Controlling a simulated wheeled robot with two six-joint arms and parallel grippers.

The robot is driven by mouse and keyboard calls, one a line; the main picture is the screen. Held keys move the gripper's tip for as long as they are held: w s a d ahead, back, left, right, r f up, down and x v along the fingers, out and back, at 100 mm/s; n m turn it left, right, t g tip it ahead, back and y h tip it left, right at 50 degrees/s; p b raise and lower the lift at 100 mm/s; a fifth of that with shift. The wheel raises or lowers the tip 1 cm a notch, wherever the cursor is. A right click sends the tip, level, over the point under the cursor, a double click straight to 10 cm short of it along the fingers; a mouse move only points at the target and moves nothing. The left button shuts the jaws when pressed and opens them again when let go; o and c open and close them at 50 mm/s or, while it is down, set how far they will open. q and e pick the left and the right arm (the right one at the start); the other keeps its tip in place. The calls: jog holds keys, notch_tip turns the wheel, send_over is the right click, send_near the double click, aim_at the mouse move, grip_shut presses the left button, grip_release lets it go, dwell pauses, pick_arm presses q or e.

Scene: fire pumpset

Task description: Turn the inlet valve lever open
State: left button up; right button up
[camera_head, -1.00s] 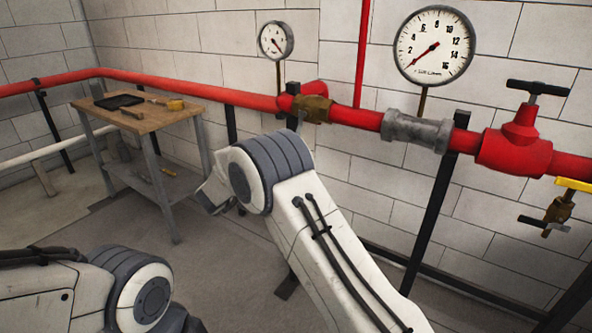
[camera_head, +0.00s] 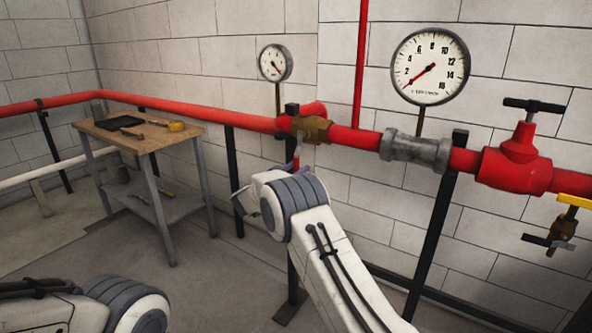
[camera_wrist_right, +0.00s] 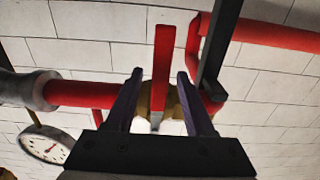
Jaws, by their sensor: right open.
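The inlet valve is a brass body (camera_head: 312,129) on the red pipe, below the small gauge. Its red lever (camera_wrist_right: 163,62) is a flat bar, and a small piece of it shows hanging below the valve in the head view (camera_head: 297,152). My right gripper (camera_wrist_right: 160,74) is open, with its two dark fingers on either side of the lever in the right wrist view. Gaps show on both sides; I cannot tell how deep the lever sits between the fingers. My left gripper is out of view.
A wooden table (camera_head: 118,138) with tools stands at the left. A large gauge (camera_head: 431,67), a grey coupling (camera_head: 415,149), a red valve (camera_head: 516,166) and a yellow-handled valve (camera_head: 563,228) are along the pipe to the right. A black post (camera_head: 436,215) supports the pipe.

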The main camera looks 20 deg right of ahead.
grip_shut()
dwell(1.4)
